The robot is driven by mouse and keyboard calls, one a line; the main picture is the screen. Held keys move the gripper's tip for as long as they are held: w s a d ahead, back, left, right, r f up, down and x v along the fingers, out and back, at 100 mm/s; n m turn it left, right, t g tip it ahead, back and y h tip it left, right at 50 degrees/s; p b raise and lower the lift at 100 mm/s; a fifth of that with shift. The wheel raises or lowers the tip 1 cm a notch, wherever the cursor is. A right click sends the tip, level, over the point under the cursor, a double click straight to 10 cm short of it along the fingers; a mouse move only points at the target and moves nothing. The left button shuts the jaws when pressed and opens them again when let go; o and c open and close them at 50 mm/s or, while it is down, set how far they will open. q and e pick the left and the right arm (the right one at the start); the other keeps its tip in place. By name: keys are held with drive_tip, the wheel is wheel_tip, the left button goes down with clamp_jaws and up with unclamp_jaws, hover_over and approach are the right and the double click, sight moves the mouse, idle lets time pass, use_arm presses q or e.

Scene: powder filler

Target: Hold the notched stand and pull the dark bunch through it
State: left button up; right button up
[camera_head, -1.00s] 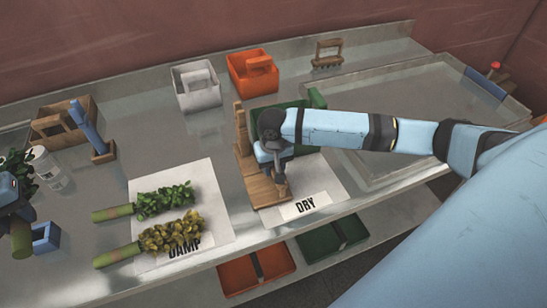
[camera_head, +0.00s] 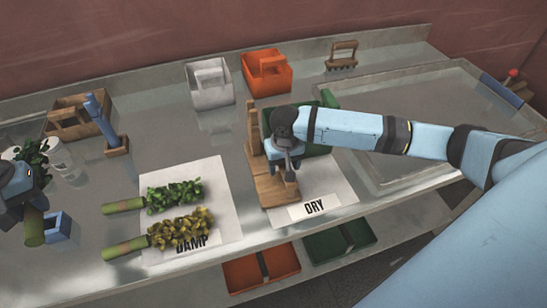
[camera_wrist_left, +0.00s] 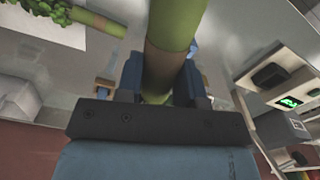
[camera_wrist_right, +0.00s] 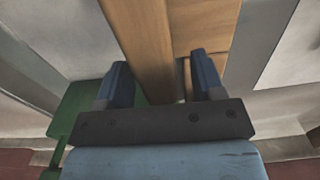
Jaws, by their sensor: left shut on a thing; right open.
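My right gripper (camera_head: 291,172) is lowered over the stand's base. In the right wrist view its open fingers (camera_wrist_right: 160,85) straddle a wooden bar (camera_wrist_right: 145,35) of the stand. A dark green leafy bunch (camera_head: 33,150) is at the far left. My left gripper (camera_head: 32,192) is shut on its thick green stalk (camera_wrist_left: 172,30); the stalk's end (camera_head: 33,228) points toward the front. The stand's notch cannot be made out.
Two bunches, green-leaved (camera_head: 175,195) and yellowish (camera_head: 180,230), lie on the DAMP sheet (camera_head: 215,180). A green container (camera_head: 318,143) is behind the stand. White (camera_head: 209,85) and orange (camera_head: 266,75) caddies stand at the back. A blue-handled tool (camera_head: 100,118) stands left, a blue holder (camera_head: 58,226) nearer.

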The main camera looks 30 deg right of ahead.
wheel_tip(320, 180, up, 11)
drive_tip(key=shift+r, duration=0.1)
idle(0.3)
